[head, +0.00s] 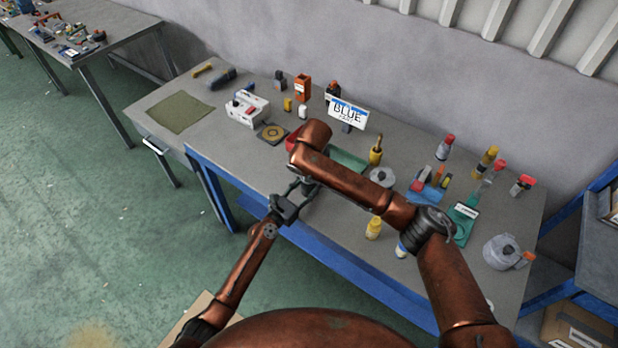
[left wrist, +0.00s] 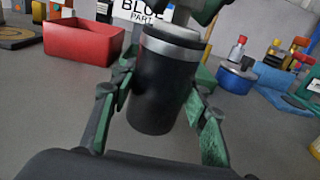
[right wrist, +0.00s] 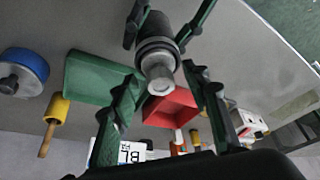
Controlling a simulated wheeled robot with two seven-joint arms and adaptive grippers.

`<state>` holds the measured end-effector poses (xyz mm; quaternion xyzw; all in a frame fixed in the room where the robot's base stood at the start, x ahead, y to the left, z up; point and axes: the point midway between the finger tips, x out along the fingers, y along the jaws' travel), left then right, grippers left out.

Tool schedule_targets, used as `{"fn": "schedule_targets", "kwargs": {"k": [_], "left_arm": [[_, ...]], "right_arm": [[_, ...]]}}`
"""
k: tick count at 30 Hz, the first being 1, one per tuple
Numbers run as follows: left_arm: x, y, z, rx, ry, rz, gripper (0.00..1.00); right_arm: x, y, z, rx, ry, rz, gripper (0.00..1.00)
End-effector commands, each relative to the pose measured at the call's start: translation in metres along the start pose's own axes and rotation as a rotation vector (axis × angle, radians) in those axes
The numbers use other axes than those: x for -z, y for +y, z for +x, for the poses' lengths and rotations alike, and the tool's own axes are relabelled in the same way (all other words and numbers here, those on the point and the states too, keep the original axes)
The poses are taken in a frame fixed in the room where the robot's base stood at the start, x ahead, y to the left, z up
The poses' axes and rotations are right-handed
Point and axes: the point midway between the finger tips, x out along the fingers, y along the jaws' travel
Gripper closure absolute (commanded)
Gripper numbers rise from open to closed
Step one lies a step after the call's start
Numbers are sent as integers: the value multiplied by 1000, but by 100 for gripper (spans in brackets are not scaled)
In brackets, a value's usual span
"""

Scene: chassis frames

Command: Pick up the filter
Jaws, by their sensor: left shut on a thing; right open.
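The filter (left wrist: 163,90) is a dark cylinder with a silver band near its top, and it is upright in the left wrist view. My left gripper (left wrist: 158,100) is shut on it, one green finger on each side. In the right wrist view the filter (right wrist: 157,48) shows its silver stem pointing toward my right gripper (right wrist: 160,88). The right gripper is open, its fingers spread to either side of the stem. Whether they touch it is not clear. In the head view my left gripper (head: 298,190) is at the bench's front edge; my right arm hides most of the filter.
A red bin (left wrist: 85,42) and a green tray (right wrist: 95,78) are beside the filter. A "BLUE PART" sign (head: 347,113) stands behind. Several bottles and tools crowd the bench's right side. A white box (head: 247,108) and a green mat (head: 180,112) are to the left.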

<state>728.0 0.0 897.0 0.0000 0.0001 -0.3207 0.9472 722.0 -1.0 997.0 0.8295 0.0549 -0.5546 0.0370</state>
Motion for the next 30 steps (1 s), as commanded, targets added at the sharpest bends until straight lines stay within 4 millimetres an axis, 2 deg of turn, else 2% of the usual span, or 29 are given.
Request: {"fn": "schedule_targets", "kwargs": {"k": [4,22,30], "left_arm": [[0,0,0,0,0,0,88],[0,0,0,0,0,0,88],[0,0,0,0,0,0,88]], "right_arm": [[0,0,0,1,0,0,58],[0,0,-1,1,0,0,99],[0,0,-1,1,1,0,100]]}}
